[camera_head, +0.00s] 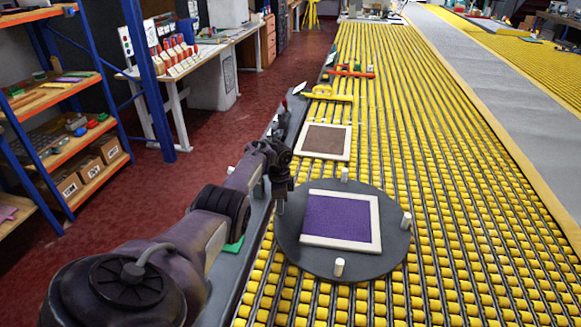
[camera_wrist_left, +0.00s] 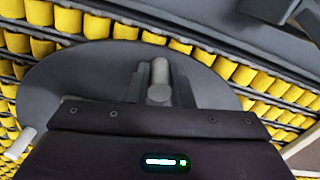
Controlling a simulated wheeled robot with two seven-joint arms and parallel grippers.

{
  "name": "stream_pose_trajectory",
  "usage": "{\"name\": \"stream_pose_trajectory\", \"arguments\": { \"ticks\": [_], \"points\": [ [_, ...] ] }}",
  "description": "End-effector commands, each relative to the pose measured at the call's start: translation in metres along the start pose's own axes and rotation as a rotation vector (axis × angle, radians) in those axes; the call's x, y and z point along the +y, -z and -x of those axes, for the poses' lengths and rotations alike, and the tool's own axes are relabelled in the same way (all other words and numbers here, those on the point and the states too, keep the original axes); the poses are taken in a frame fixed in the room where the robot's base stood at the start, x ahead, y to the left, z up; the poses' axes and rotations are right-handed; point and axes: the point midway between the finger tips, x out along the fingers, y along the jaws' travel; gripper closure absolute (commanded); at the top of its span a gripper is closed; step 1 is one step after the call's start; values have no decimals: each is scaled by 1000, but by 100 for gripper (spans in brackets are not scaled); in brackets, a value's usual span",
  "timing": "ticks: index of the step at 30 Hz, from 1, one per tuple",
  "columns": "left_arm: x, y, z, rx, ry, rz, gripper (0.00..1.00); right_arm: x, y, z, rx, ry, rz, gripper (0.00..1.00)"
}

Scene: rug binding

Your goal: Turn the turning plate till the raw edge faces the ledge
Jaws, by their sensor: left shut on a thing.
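The turning plate (camera_head: 290,245) is a dark round disc on the yellow rollers, with light upright pegs near its rim. A purple rug (camera_head: 340,217) with cream binding lies on it. The binding shows along its far, right and near sides; its left side looks unbound and faces the grey ledge (camera_head: 253,232) along the bed's left edge. My left gripper (camera_head: 280,203) is at the plate's left rim, shut on a peg. In the left wrist view the gripper (camera_wrist_left: 160,92) holds the peg above the plate (camera_wrist_left: 60,85). My right gripper is not in view.
A brown rug with a cream border (camera_head: 325,141) lies on the rollers beyond the plate. Yellow (camera_head: 330,94) and red (camera_head: 350,72) tools lie farther back. A loaded shelf (camera_head: 60,125) stands left. The rollers (camera_head: 450,200) right of the plate are clear.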

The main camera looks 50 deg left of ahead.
Motion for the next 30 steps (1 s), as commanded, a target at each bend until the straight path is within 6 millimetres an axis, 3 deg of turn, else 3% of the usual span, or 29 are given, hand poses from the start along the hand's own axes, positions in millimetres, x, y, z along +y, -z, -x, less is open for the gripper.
{"name": "stream_pose_trajectory", "arguments": {
  "ticks": [7,20,21,24,26,30],
  "points": [
    [-3,-11,0,1,0,-12,100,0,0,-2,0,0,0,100],
    [-3,-12,0,1,0,-17,100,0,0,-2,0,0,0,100],
    [-3,-12,0,1,0,-17,78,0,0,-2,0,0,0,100],
    [-3,-12,0,0,-1,-17,64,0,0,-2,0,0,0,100],
    [-3,-12,0,0,-1,-17,59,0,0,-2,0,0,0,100],
    [-3,-12,0,0,-1,-16,59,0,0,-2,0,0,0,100]
  ]
}}
